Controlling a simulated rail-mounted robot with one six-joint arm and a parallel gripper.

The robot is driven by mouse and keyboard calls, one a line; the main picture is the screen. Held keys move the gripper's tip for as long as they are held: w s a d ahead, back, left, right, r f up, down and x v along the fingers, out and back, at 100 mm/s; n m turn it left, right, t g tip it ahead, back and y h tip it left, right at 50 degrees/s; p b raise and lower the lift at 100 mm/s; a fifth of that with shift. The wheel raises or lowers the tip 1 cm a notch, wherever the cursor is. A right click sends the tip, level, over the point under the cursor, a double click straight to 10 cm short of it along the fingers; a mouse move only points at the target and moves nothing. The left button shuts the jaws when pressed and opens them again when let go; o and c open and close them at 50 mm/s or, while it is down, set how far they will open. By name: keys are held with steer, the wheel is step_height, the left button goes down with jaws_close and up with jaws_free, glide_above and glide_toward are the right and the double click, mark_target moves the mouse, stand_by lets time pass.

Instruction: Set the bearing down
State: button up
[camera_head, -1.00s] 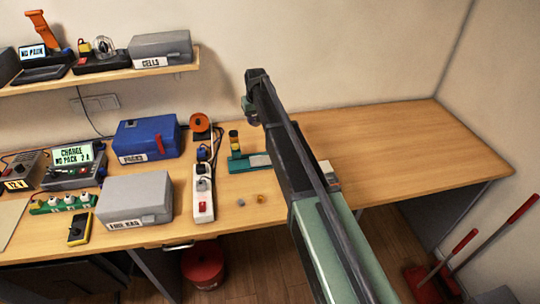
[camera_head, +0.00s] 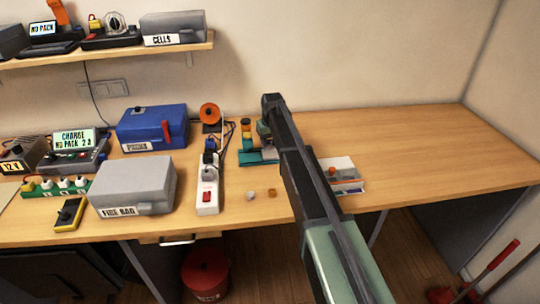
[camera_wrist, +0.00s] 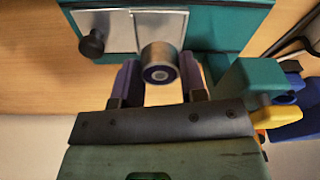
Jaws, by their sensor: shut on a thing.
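The bearing (camera_wrist: 159,54) is a short silver cylinder with a dark centre, seen in the wrist view. My gripper (camera_wrist: 161,76) is shut on it, one dark finger on each side. Just beyond is a teal fixture (camera_wrist: 222,22) with bright metal plates and a dark knob (camera_wrist: 92,43). The bearing overlaps the plate edge in this view; I cannot tell whether it touches. In the head view my arm hides the bearing and the finger tips; part of the teal fixture (camera_head: 258,164) shows left of the arm.
A small silver piece (camera_head: 250,195) and a brass ring (camera_head: 271,193) lie near the front edge. A white power strip (camera_head: 207,190) stands left of them. A white box (camera_head: 345,166) with an orange top piece is right of my arm. The table's right side is clear.

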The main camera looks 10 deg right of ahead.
mark_target(270, 148)
step_height(270, 148, down, 4)
steer(key=b, duration=0.2)
steer(key=shift+b, duration=0.3)
steer(key=shift+r+p, duration=0.3)
steer(key=shift+r, duration=0.05)
steer(key=shift+f, duration=0.3)
steer(key=o, duration=1)
steer(key=shift+r, duration=0.1)
steer(key=r+p, duration=0.4)
steer(key=s+r+p, duration=0.1)
steer(key=r+p, duration=0.7)
steer(key=shift+s+d+r, duration=0.15)
steer(key=shift+s+r, duration=0.05)
steer(key=shift+r, duration=0.15)
steer(key=shift+f, duration=0.15)
